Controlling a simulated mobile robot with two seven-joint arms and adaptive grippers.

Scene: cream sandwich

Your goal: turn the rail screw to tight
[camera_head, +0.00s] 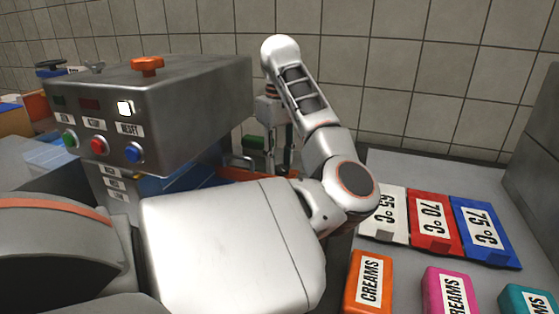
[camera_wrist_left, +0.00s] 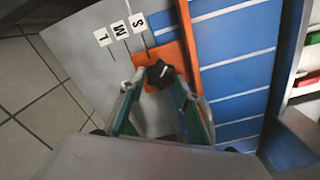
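The rail screw, a black star-shaped knob (camera_wrist_left: 160,73), sits on an orange block (camera_wrist_left: 181,57) beside a blue ribbed surface in the left wrist view. My left gripper (camera_wrist_left: 160,88) is open, with its two fingers apart and their tips close to either side of the knob. Whether they touch it I cannot tell. In the head view my left gripper (camera_head: 281,165) points down behind the grey machine's right side. The knob is hidden there by my arm. My right gripper is not in view.
A grey machine (camera_head: 190,90) with buttons and an orange top knob (camera_head: 147,66) stands left of the gripper. White S, M and L labels (camera_wrist_left: 120,30) lie beside the block. Temperature cards (camera_head: 433,222) and CREAMS boxes (camera_head: 368,283) lie at right. A tiled wall stands behind.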

